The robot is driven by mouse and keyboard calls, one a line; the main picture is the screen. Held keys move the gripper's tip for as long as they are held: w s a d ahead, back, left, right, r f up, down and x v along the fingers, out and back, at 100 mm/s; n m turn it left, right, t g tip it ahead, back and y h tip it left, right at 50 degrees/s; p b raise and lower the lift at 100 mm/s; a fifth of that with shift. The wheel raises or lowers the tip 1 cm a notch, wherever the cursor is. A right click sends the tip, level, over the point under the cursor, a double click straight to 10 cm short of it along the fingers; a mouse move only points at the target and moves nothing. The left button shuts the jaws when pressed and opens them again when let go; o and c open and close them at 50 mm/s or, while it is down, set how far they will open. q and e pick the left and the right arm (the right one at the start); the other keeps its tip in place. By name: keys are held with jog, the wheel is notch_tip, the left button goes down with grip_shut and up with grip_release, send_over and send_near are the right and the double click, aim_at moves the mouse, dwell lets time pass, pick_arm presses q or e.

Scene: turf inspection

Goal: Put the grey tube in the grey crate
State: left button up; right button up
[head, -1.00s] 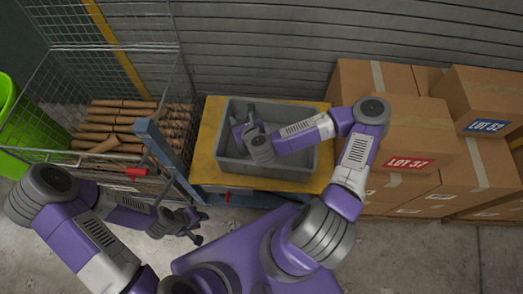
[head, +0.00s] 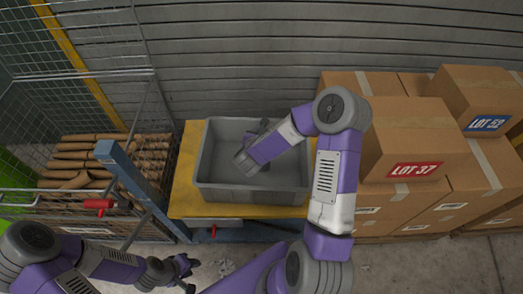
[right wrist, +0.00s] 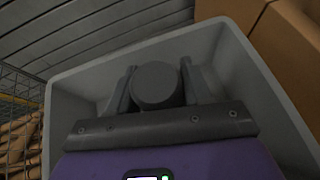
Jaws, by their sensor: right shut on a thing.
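The grey crate (head: 215,165) stands on a yellow-topped cart, open side up. My right gripper (head: 262,130) reaches down into the crate's opening in the head view, mostly hidden behind its own wrist. In the right wrist view my right gripper (right wrist: 160,90) is shut on the grey tube (right wrist: 158,84), whose round dark end shows between the two fingers. The crate's pale walls (right wrist: 75,110) surround it there. I cannot tell whether the tube touches the crate floor. My left gripper (head: 190,275) is low at the lower left, apart from the crate, with its fingers spread and empty.
A wire cage (head: 100,75) with several brown rolls (head: 75,165) stands at the left. Cardboard boxes (head: 415,130) are stacked close to the crate's right side. A blue post (head: 135,185) rises by the yellow cart top (head: 185,200). A grey shutter wall (head: 260,50) is behind.

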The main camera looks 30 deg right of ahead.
notch_tip(320, 180, down, 5)
jog(key=shift+b, duration=0.6)
jog(key=shift+f, duration=0.1)
jog(key=o, duration=1.3)
jog(key=shift+o, duration=0.2)
jog(key=p+v, duration=0.1)
jog(key=v, duration=1.1)
jog(key=shift+p, duration=0.4)
